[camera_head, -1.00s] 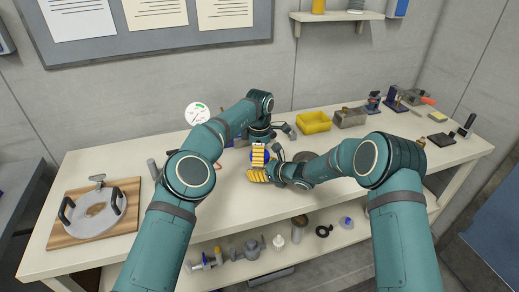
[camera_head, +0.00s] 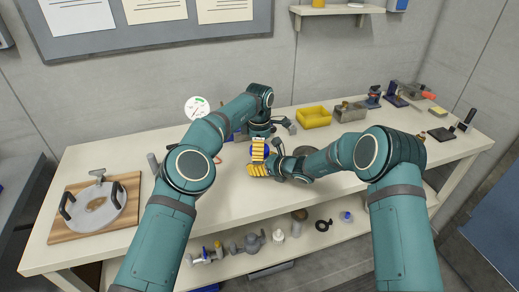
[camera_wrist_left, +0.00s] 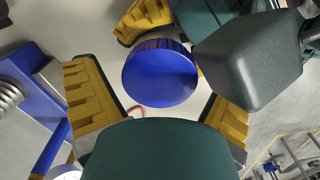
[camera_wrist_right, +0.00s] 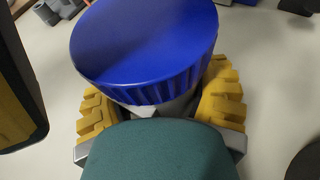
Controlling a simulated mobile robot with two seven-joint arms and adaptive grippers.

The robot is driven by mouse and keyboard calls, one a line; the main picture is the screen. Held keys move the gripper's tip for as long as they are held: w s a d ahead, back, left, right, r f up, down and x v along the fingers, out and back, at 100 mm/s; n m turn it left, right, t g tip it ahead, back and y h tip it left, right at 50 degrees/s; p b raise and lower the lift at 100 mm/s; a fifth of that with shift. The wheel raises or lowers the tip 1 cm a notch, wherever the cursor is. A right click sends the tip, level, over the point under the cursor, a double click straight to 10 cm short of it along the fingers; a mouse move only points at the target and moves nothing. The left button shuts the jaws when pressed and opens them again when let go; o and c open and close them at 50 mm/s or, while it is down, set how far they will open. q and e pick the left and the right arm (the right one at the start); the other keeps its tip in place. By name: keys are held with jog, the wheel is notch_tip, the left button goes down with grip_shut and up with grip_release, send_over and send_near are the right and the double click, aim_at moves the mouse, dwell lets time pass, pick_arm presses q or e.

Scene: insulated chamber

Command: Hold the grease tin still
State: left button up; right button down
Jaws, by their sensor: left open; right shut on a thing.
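The grease tin has a round, ribbed blue lid, which fills the upper middle of the right wrist view (camera_wrist_right: 145,40). It also shows in the left wrist view (camera_wrist_left: 160,75). My right gripper (camera_wrist_right: 158,100) is shut on the tin's pale body just below the lid, with a yellow finger on each side. My left gripper (camera_wrist_left: 150,95) is open, its yellow fingers spread on either side of the lid and apart from it. In the head view, the left gripper (camera_head: 258,152) is just behind the right one (camera_head: 260,169), and the tin is mostly hidden.
A wooden board (camera_head: 130,205) with a two-handled pale disc lies at the table's left end. A yellow bin (camera_head: 314,116) and a metal box (camera_head: 350,111) stand behind to the right. Valves and fittings sit on the lower shelf (camera_head: 265,258). The front middle of the tabletop is clear.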

pick_arm(q)
jog(key=shift+r, duration=2.3)
pick_arm(e)
grip_release()
